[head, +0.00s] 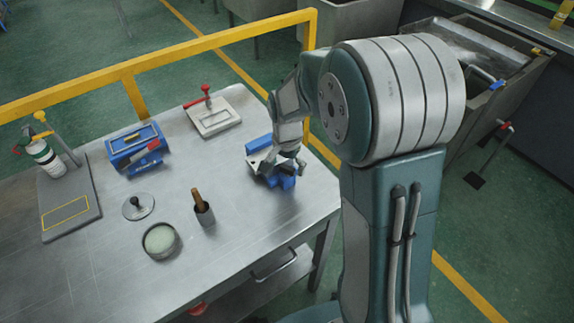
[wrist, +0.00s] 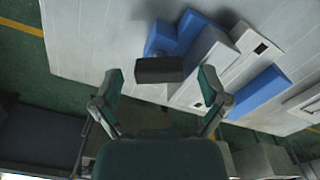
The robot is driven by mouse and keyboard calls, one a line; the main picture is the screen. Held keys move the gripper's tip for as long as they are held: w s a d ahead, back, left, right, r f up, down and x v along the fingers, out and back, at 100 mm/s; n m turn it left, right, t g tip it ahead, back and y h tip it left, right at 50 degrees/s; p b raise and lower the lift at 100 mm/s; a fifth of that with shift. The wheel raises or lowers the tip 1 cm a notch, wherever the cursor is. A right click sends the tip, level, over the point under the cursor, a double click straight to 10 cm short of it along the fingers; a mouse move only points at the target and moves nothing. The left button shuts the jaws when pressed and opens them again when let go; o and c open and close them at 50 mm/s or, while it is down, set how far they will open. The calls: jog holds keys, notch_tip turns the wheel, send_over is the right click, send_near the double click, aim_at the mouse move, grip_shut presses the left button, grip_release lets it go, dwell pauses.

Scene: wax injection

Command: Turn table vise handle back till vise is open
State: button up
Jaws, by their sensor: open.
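The blue and grey table vise (head: 258,143) stands near the right edge of the metal table, partly hidden behind my gripper (head: 267,168). In the wrist view the vise shows blue body parts (wrist: 258,92) and light grey jaw blocks (wrist: 203,58). A dark rectangular block (wrist: 158,69), apparently part of the vise handle, sits ahead of my open gripper (wrist: 160,80), roughly between its two fingertips. I see space between the block and each finger, so no grip shows. The rest of the handle is hidden, and the gap between the jaws is hard to judge.
On the table (head: 100,275) stand a red-handled clamp plate (head: 213,117), a blue toolbox (head: 137,150), a round lid (head: 138,206), a bowl (head: 160,240), a cup with a brown-handled tool (head: 203,214) and a bottle stand (head: 68,208). A yellow rail (head: 210,42) runs behind. The front left is clear.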

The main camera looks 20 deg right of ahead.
jog(key=shift+c, duration=0.3)
jog(key=c, duration=1.1)
jog(key=shift+n, duration=0.4)
jog(key=n, duration=0.5)
jog(key=shift+n, duration=0.3)
jog(key=n, duration=0.6)
